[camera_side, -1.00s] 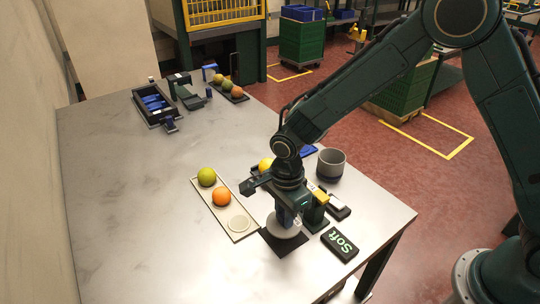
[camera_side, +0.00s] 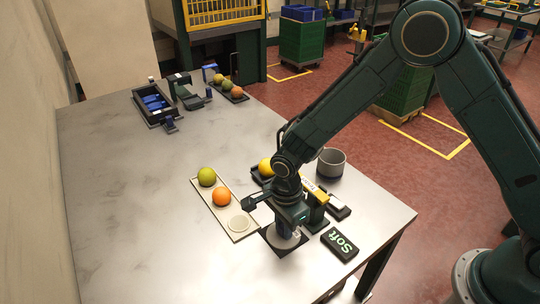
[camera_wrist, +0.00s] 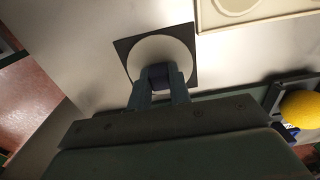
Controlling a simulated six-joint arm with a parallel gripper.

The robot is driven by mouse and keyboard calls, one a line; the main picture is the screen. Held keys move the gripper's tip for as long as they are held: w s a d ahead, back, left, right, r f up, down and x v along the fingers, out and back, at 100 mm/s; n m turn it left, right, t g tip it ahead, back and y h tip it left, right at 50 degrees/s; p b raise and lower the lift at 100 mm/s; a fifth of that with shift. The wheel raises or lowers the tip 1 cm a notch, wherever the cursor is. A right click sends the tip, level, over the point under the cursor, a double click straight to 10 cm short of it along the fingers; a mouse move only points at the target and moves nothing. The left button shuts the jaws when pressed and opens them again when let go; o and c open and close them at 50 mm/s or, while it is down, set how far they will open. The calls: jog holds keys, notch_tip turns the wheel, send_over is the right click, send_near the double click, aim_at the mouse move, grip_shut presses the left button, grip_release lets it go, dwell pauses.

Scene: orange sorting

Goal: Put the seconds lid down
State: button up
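The lid (camera_side: 288,243) is a pale grey disc with a dark blue knob; it also shows in the wrist view (camera_wrist: 165,50). It is over the dark square mat (camera_side: 271,235), whose edges show around it in the wrist view (camera_wrist: 183,33). The lid looks level and on or very close to the mat; I cannot tell whether it touches. My gripper (camera_side: 284,226) points down above it. In the wrist view its two fingers (camera_wrist: 160,84) are on either side of the knob, closed on it. An open grey round pot (camera_side: 331,163) stands behind, to the right.
A cream tray (camera_side: 227,212) left of the mat holds a green fruit (camera_side: 207,177) and an orange (camera_side: 221,196), with one empty round spot. A black "Soft" block (camera_side: 339,244) lies close right. A yellow fruit (camera_side: 266,167) sits behind my gripper.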

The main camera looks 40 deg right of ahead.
jog(key=o, duration=0.4)
jog(key=shift+o, duration=0.2)
jog(key=shift+r, duration=0.1)
notch_tip(320, 180, up, 12)
dwell(0.5)
jog(key=shift+r, duration=0.15)
dwell(0.4)
